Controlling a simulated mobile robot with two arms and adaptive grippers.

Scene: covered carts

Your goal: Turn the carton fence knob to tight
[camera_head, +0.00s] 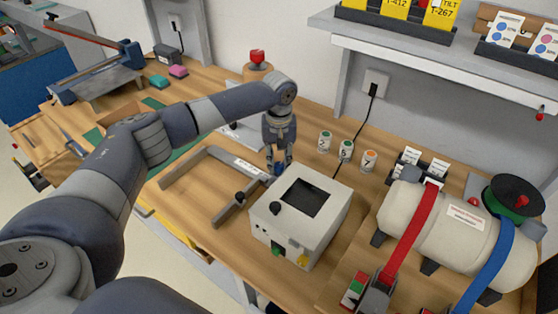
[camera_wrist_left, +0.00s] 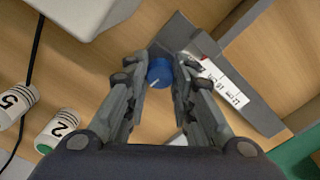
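The blue knob (camera_wrist_left: 160,72) sits at the end of a dark grey fence bar (camera_wrist_left: 228,88) with a white printed label (camera_wrist_left: 222,82). It has a small light pointer mark; I cannot read its setting. My left gripper (camera_wrist_left: 164,66) is open, pointing down, with one fingertip on each side of the knob. I see a gap on the right side; contact on the left is unclear. In the head view, my left gripper (camera_head: 278,166) is over the fence just behind the white box, and only a bit of blue shows beneath it. My right gripper is not in view.
A white box machine (camera_head: 318,232) with a dark opening stands close in front of the gripper. Several numbered cups (camera_head: 347,150) stand to the right. A beige roll with red and blue straps (camera_head: 455,228) lies farther right. A shelf (camera_head: 430,65) overhangs the back.

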